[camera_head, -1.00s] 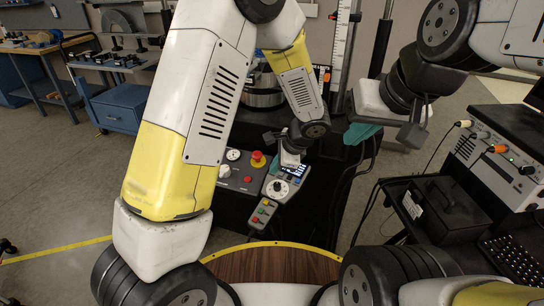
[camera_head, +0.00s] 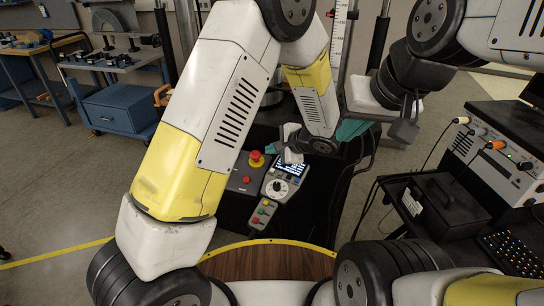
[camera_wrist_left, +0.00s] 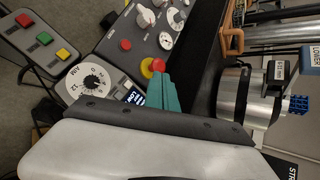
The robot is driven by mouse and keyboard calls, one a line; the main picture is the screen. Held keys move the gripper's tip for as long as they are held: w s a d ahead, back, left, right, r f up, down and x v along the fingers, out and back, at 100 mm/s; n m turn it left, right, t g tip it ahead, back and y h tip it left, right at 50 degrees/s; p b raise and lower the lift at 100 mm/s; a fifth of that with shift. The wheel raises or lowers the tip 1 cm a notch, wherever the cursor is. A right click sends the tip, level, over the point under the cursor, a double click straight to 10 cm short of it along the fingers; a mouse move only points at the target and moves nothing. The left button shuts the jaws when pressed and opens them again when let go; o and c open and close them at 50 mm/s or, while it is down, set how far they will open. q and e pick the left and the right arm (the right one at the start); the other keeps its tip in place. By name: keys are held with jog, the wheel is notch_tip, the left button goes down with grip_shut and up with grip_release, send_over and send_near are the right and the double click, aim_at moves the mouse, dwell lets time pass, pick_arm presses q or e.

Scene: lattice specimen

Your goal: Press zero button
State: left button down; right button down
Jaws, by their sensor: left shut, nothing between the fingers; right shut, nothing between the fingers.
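The control panel (camera_head: 243,182) has a red mushroom knob (camera_head: 256,159) and a red button. Beside it is a handset (camera_head: 280,184) with a white dial and a lit display (camera_head: 291,168). In the left wrist view the handset dial (camera_wrist_left: 88,82) and part of the display (camera_wrist_left: 133,97) show. I cannot tell which button is zero. My left gripper (camera_head: 271,148) is shut and empty, its teal fingertips above the panel near the mushroom knob; they also show in the left wrist view (camera_wrist_left: 164,92). My right gripper (camera_head: 350,130) is shut, partly hidden, apart from the panel on the right.
A metal cylinder (camera_wrist_left: 240,95) and blue lattice piece (camera_wrist_left: 299,104) stand beyond the panel. A grey instrument (camera_head: 495,150) and black box (camera_head: 440,205) are at right.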

pick_arm(q)
send_over(274, 175)
jog(key=shift+s+f, duration=0.1)
jog(key=shift+f, duration=3.7)
jog(key=shift+f, duration=0.15)
jog(key=shift+f, duration=0.25)
jog(key=shift+w+f, duration=0.2)
jog(key=shift+f, duration=0.15)
jog(key=shift+s+r, duration=0.2)
jog(key=shift+r, duration=0.55)
jog(key=shift+r, duration=0.1)
jog(key=shift+s+a+r, duration=0.1)
jog(key=shift+s+r, duration=0.1)
jog(key=shift+r, duration=0.6)
jog(key=shift+s+a+r, duration=0.1)
jog(key=shift+s+r, duration=0.15)
jog(key=shift+r, duration=0.5)
jog(key=shift+s+r, duration=0.2)
jog(key=shift+r, duration=0.6)
